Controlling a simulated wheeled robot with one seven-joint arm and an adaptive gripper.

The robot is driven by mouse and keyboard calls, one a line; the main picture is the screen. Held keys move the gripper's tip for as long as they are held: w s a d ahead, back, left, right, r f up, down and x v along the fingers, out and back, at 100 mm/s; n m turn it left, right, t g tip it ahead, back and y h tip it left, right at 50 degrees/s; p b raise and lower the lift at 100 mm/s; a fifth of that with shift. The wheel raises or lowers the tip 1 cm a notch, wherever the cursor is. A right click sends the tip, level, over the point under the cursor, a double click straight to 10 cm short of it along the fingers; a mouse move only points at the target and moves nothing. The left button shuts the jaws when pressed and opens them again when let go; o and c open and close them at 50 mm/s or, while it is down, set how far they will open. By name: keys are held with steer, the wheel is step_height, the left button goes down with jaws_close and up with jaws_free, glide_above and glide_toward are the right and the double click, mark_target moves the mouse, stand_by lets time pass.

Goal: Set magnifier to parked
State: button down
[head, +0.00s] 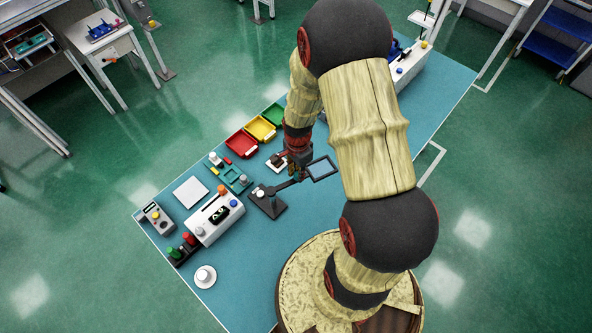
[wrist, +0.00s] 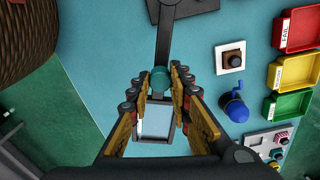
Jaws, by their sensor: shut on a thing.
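The magnifier has a dark base plate (head: 268,204), a dark arm (wrist: 163,45) and a square framed lens (head: 322,168). In the head view the arm reaches from the base up and right to the lens. In the wrist view the pale lens (wrist: 155,121) lies below a round teal knob (wrist: 159,79) at the arm's end. My gripper (wrist: 158,86) has its fingers on either side of this knob and is shut on it. In the head view my gripper (head: 299,170) is beside the lens, and its fingers partly hide the joint. No parked mark is readable.
Red (head: 241,143), yellow (head: 260,128) and green (head: 275,113) bins stand behind the magnifier. A white plate with a dark button (wrist: 230,57) and a blue knobbed device (wrist: 236,107) are near my gripper. A white box (head: 214,219) stands left of the magnifier base.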

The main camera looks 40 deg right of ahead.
steer(key=shift+s, duration=0.1)
stand_by(0.3)
steer(key=c, duration=1.6)
jaws_free()
step_height(320, 180, up, 12)
steer(key=shift+r, duration=0.1)
